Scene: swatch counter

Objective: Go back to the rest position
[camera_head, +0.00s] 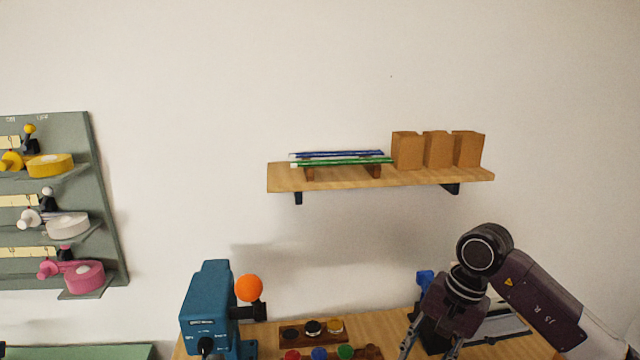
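My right arm comes in from the right, and my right gripper (430,350) points down over the right part of the wooden counter (385,316). Its fingers stand apart where they show, but the tips are cut off by the bottom edge, so I cannot tell whether it is open or holds something. My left gripper is not in view.
A teal machine (208,305) with an orange ball (249,288) stands on the counter, beside several coloured jars (319,353). A wall shelf (430,177) holds brown boxes (438,150). A grey rack (105,210) with tape rolls hangs left.

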